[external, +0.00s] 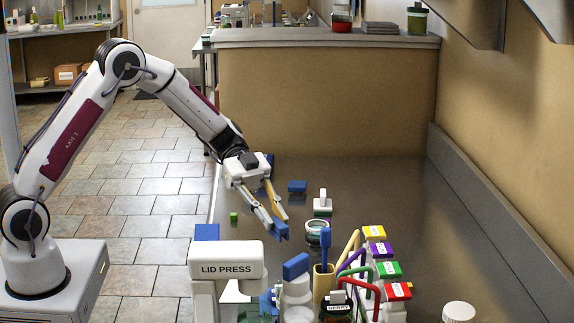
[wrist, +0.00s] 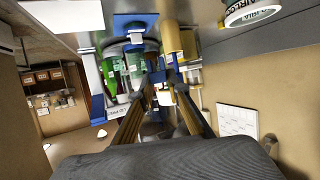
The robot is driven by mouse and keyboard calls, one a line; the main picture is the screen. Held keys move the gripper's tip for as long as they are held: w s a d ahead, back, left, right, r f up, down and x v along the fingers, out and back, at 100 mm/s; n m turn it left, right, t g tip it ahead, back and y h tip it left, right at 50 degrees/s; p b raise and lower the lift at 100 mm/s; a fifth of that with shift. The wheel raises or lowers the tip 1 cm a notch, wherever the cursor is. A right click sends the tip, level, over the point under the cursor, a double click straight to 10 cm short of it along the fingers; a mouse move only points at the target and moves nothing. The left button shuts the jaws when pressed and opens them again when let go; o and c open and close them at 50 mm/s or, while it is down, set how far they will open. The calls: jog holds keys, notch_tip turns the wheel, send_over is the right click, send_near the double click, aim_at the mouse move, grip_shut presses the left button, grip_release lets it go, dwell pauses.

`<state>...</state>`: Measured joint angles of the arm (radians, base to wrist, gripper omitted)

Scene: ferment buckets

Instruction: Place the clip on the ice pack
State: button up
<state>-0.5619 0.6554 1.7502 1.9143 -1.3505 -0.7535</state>
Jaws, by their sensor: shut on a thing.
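My gripper (external: 277,222) is over the steel counter, pointing down and to the right. Its fingers are shut on a small blue piece (external: 282,232), which looks like the clip. In the wrist view the blue piece (wrist: 158,76) shows between the fingertips of my gripper (wrist: 163,85). A flat blue block (external: 297,186) lies on the counter behind the gripper; it may be the ice pack, but I cannot tell for sure. Another blue thing (external: 269,160) is partly hidden behind my wrist.
A white lid press (external: 228,269) stands at the front. Right of it are several tools and a row of colour-topped containers (external: 388,270). A jar (external: 317,234), a white-handled green block (external: 322,203) and a green cube (external: 234,217) are near the gripper. The counter's right side (external: 410,210) is clear.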

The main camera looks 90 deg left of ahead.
jog(key=shift+a, duration=0.1)
jog(key=s+a+r+n+t+y, duration=0.1)
jog(key=a+n+y, duration=0.4)
jog(key=a, duration=1.2)
jog(key=s+a+r+n+t+y, duration=0.1)
jog(key=a+n+y, duration=0.5)
jog(key=a, duration=1.2)
jog(key=s+a+r+n+t+y, duration=0.1)
jog(key=a+n+t+y, duration=0.3)
jog(key=a, duration=1.4)
jog(key=shift+s+a+r+n+t+y, duration=0.35)
jog(key=shift+r+n+y, duration=0.55)
jog(key=shift+n+y, duration=0.3)
jog(key=shift+d+f, duration=0.1)
jog(key=shift+f, duration=3.05)
jog(key=shift+f, duration=0.1)
jog(key=shift+f, duration=1.75)
jog(key=shift+f, duration=0.1)
